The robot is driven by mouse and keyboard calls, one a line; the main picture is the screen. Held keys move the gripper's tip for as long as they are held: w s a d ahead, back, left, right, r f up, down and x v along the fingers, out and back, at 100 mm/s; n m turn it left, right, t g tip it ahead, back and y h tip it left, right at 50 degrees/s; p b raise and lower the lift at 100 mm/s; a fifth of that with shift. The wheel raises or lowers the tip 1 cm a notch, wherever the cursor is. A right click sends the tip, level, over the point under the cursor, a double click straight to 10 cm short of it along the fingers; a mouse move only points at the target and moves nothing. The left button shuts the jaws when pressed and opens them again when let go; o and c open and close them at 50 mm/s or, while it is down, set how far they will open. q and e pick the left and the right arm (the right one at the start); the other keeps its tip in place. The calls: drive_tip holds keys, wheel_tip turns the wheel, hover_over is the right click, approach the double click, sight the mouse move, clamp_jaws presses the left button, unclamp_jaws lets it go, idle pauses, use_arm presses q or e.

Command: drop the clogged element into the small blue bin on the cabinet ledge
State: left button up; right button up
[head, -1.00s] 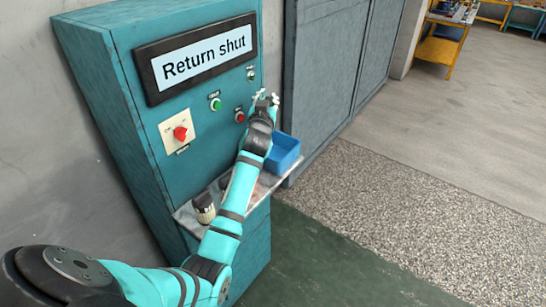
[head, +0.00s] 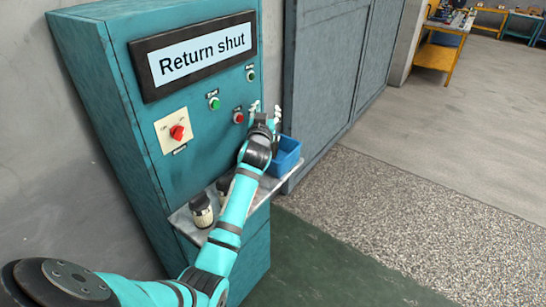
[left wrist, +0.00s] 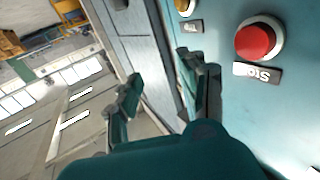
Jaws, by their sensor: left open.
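The small blue bin (head: 289,158) stands at the far right end of the cabinet ledge (head: 182,222), partly behind my left arm. My left gripper (head: 265,110) is beside the cabinet front, above and slightly left of the bin, near the red button. Its fingers are spread, and the left wrist view (left wrist: 160,92) shows nothing between them. A pale cylindrical element with a dark top (head: 201,211) stands on the near part of the ledge. A second similar piece (head: 224,186) is partly hidden by my arm. I cannot tell which one is clogged. The bin's inside is mostly hidden.
The teal cabinet (head: 120,130) carries a "Return shut" display (head: 203,54), a red rotary switch (head: 177,132), a green button (head: 214,103) and a red button (head: 238,118). The red button is close to the gripper in the left wrist view (left wrist: 255,41). Grey doors (head: 330,80) stand behind.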

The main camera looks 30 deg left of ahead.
use_arm(q)
drive_tip(key=v, duration=1.2)
drive_tip(key=s+d+f+m+g+h, duration=0.2)
drive_tip(key=s+d+f+g, duration=0.15)
drive_tip(key=s+f, duration=0.4)
drive_tip(key=s+d+f+m+g+h, duration=0.25)
drive_tip(key=s+d+f, duration=0.3)
drive_tip(key=f, duration=0.35)
drive_tip(key=s+d+f+m+g+h, duration=0.1)
drive_tip(key=s+d+f+g+h, duration=0.2)
drive_tip(key=s, duration=0.6)
drive_tip(key=s+d+f+m+g+h, duration=0.1)
drive_tip(key=s+d+f+m+g, duration=0.25)
drive_tip(key=s, duration=0.65)
wheel_tip(320, 180, down, 27)
drive_tip(key=s+d+n+g, duration=0.2)
drive_tip(key=s+a+f+b, duration=0.1)
drive_tip(key=s+a+f, duration=0.2)
drive_tip(key=s+f, duration=1.4)
drive_tip(key=shift+m+g+y, duration=0.3)
drive_tip(key=shift+g+y, duration=0.05)
